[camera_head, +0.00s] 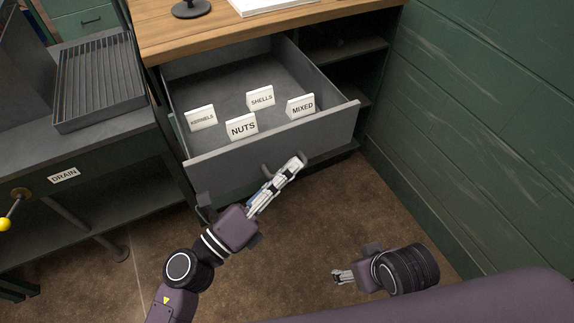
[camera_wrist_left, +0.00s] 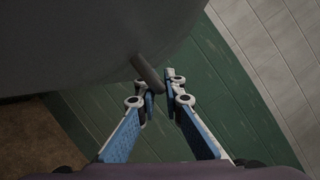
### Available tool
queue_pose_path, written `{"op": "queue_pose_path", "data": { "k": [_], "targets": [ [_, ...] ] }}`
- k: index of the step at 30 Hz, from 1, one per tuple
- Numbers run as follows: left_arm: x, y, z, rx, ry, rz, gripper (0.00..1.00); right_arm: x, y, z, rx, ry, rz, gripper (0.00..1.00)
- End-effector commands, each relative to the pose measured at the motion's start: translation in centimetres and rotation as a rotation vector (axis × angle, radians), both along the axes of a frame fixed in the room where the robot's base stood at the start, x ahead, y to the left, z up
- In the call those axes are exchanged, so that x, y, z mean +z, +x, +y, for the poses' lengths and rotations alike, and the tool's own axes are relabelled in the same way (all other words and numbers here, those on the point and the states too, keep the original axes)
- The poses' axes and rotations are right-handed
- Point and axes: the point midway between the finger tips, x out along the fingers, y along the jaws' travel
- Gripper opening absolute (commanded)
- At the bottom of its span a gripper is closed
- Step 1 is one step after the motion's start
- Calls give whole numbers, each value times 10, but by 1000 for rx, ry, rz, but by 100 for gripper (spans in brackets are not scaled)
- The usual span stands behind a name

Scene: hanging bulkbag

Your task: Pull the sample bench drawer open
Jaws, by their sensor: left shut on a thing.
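The sample bench drawer (camera_head: 200,150) is a dark grey box, pulled well out from under the wooden bench top (camera_head: 230,32). Its inside shows, with label cards reading KERNELS (camera_head: 200,118), NUTS (camera_head: 241,126), SHELLS (camera_head: 260,97) and MIXED (camera_head: 300,107). My left gripper (camera_head: 297,164) is at the drawer front's handle (camera_head: 267,171), shut on it. In the left wrist view the handle bar (camera_wrist_left: 146,70) runs between the fingertips (camera_wrist_left: 160,88). My right gripper (camera_head: 340,276) is low, apart from the drawer; its finger gap is too small to judge.
A grey counter with a ribbed tray (camera_head: 98,82) and a DRAIN label (camera_head: 64,175) stands at left, with a yellow-knobbed lever (camera_head: 8,222). A green plank wall (camera_head: 480,120) bounds the right. Brown floor (camera_head: 290,225) lies clear before the drawer.

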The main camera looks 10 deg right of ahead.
Motion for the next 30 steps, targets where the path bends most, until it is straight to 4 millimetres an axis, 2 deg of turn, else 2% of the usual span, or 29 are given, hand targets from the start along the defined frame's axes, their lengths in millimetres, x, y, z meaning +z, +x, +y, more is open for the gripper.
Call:
{"op": "queue_pose_path", "data": {
  "k": [4,5,6,17,20,30],
  "targets": [
    [-2,1,1,2,2,2,0,0,0,0,0,0,0,64],
    [-2,1,1,2,2,2,11,0,0,0,0,0,0,64],
    [-2,1,1,2,2,2,16,0,0,0,0,0,0,64],
    [-2,-2,4,1,1,3,16,-1,0,0,0,2,4,64],
    [-6,-9,13,2,2,5,16,-1,0,0,-1,1,3,64],
    [-21,-51,68,2,3,7,16,0,0,0,0,1,2,64]
  ]
}}
